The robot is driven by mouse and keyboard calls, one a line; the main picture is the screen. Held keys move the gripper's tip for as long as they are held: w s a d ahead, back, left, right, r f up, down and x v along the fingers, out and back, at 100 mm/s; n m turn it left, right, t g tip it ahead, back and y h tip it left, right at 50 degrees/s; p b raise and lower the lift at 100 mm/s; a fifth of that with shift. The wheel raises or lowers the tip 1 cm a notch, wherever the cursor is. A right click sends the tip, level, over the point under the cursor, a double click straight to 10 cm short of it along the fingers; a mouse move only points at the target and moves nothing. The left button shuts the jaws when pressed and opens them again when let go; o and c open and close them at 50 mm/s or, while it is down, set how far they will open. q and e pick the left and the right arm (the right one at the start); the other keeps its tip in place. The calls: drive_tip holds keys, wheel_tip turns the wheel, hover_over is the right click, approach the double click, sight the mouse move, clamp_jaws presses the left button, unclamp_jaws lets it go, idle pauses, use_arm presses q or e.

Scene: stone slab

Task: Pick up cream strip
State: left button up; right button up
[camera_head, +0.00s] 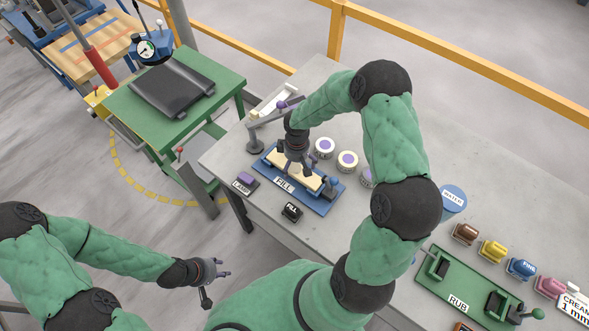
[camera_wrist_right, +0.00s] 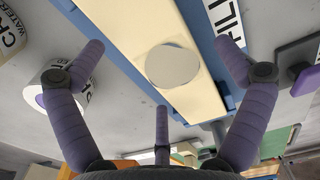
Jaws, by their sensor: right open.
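The cream strip (camera_head: 281,168) lies on the blue base marked FILL (camera_head: 319,205) on the grey slab. In the right wrist view the strip (camera_wrist_right: 199,90) is long and pale, with a round whitish disc (camera_wrist_right: 172,65) on its face. My right gripper (camera_head: 295,168) is over the middle of the strip and hides part of it.
Round tubs with purple tops (camera_head: 347,160) stand just right of the base. A LAMP switch (camera_head: 245,182) and a black FILL button (camera_head: 291,211) sit in front. A green RUB fixture (camera_head: 450,285) and several coloured blocks (camera_head: 492,250) are at the right.

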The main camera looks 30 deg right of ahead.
drive_tip(key=c, duration=1.6)
drive_tip(key=shift+r, duration=0.1)
